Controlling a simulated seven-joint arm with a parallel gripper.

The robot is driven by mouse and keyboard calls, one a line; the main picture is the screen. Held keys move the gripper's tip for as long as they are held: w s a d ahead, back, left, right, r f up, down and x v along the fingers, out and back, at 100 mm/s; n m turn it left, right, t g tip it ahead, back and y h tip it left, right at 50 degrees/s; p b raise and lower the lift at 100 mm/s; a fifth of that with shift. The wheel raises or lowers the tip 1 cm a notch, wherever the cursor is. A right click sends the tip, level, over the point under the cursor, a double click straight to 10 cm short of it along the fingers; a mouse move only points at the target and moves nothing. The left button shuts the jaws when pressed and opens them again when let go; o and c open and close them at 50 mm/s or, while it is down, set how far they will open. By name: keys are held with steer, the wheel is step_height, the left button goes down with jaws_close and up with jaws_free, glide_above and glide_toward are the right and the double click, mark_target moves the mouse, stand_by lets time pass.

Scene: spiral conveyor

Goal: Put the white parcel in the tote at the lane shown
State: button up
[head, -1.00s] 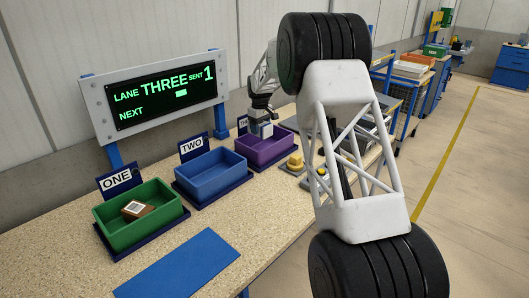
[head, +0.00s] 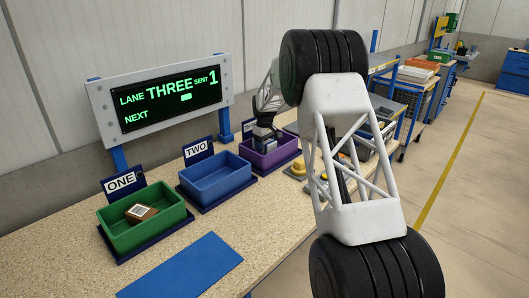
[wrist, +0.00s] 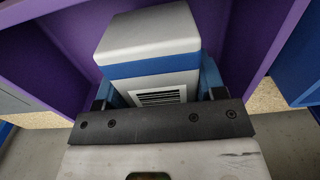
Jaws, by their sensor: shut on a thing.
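The white parcel (wrist: 150,35), a box with a blue band and a barcode label, is between the two fingers of my gripper (wrist: 158,88) in the wrist view. Purple tote walls (wrist: 52,62) surround it. In the head view my gripper (head: 264,136) points down into the purple tote (head: 287,153), with the parcel (head: 264,145) low in it, partly hidden. I cannot tell if the parcel touches the floor. The display (head: 158,103) reads LANE THREE, SENT 1, with a white mark beside NEXT. The sign behind the purple tote is mostly covered.
The blue tote (head: 217,180), signed TWO, looks empty. The green tote (head: 148,232), signed ONE, holds a brown parcel (head: 140,212) with a white label. A blue mat (head: 182,267) lies at the table front. Yellow items (head: 298,166) stand right of the purple tote.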

steer(key=shift+f, duration=1.85)
steer(key=shift+f, duration=0.1)
steer(key=o, duration=1)
steer(key=shift+f, duration=0.1)
step_height(320, 180, up, 12)
steer(key=shift+r, duration=0.2)
